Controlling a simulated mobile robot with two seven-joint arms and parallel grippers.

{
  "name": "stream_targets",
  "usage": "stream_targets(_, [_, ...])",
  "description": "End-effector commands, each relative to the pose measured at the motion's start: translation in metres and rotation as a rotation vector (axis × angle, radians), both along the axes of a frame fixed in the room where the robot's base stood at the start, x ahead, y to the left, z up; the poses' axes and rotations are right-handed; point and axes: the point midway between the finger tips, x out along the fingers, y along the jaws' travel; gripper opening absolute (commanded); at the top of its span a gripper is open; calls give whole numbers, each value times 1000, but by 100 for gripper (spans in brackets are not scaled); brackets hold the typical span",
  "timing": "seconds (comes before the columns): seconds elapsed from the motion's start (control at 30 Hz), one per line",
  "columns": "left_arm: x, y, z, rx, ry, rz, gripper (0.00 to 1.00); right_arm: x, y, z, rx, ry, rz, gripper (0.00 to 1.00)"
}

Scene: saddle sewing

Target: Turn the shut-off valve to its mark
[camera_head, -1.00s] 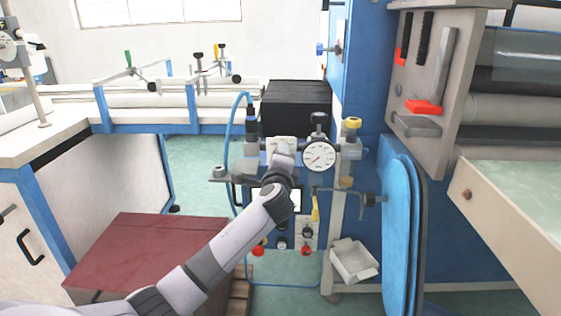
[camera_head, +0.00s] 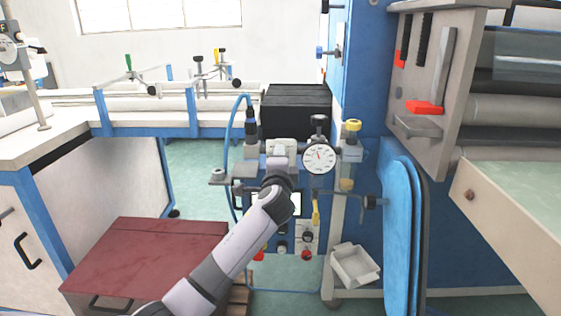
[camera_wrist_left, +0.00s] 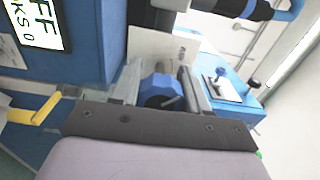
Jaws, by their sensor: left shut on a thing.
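My left arm reaches up to the valve and gauge assembly in the head view, and its wrist hides the gripper tips there. In the left wrist view my left gripper (camera_wrist_left: 163,92) is shut on a blue knob (camera_wrist_left: 158,91), which looks like the shut-off valve's handle. A pale plate (camera_wrist_left: 160,45) stands just behind the knob. I cannot make out a mark on it. The round pressure gauge (camera_head: 319,157) is right of my wrist, its needle pointing upward. My right gripper is not in view.
A yellow-handled lever (camera_head: 315,212) hangs below the gauge; a yellow lever (camera_wrist_left: 35,110) also shows in the left wrist view. A yellow-capped fitting (camera_head: 352,129) and blue padded panel (camera_head: 398,235) are to the right. A dark red box top (camera_head: 150,258) is lower left.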

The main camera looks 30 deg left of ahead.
Motion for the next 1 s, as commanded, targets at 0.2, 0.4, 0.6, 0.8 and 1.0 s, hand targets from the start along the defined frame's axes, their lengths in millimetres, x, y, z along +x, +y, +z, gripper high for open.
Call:
stream_targets(0.2, [-1, 5, 0, 0, 2, 12, 69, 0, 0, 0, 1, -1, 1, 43])
stream_targets(0.4, [-1, 3, -1, 0, 2, 7, 69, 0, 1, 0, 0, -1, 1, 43])
stream_targets(0.6, [-8, -3, -1, -1, 3, 5, 69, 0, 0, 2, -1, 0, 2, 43])
stream_targets(0.8, [-29, -16, 0, 0, 4, 5, 69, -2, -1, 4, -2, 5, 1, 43])
stream_targets(1.0, [-51, -28, 0, 0, 2, 6, 69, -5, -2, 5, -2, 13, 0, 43])
